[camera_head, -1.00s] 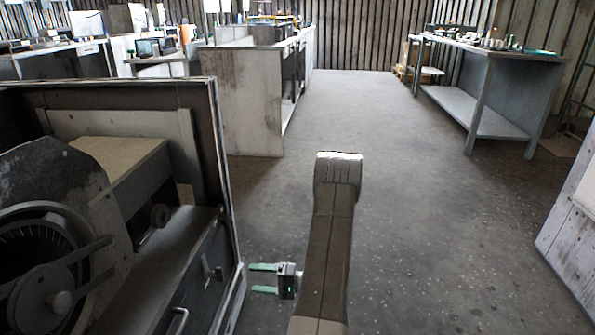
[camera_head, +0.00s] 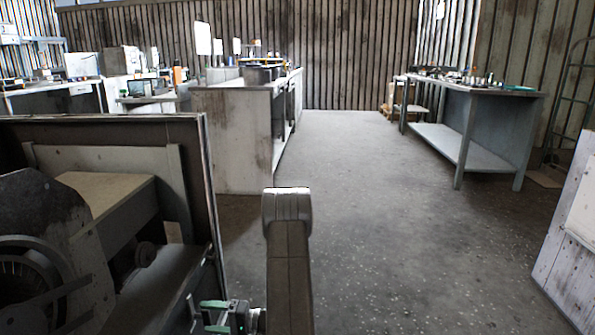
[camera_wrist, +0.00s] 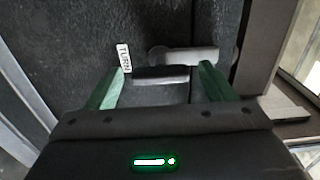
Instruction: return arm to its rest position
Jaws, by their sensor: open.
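My gripper (camera_head: 212,317) is low in the head view, at the right edge of the blower housing (camera_head: 160,118), with my arm rising beside it. In the wrist view its two green fingers (camera_wrist: 160,90) stand apart with nothing held between them. Past the fingertips is a grey handle (camera_wrist: 190,55) on a dark panel, and beside it a small white label (camera_wrist: 123,57) reading "TURN". The fingers appear close to the handle, but I cannot tell whether they touch it.
A workbench (camera_head: 230,140) stands beyond the housing. Another bench (camera_head: 460,145) with small items on top is at the right. A whitish panel (camera_head: 570,240) stands at the right edge. The floor (camera_head: 390,220) between them is clear.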

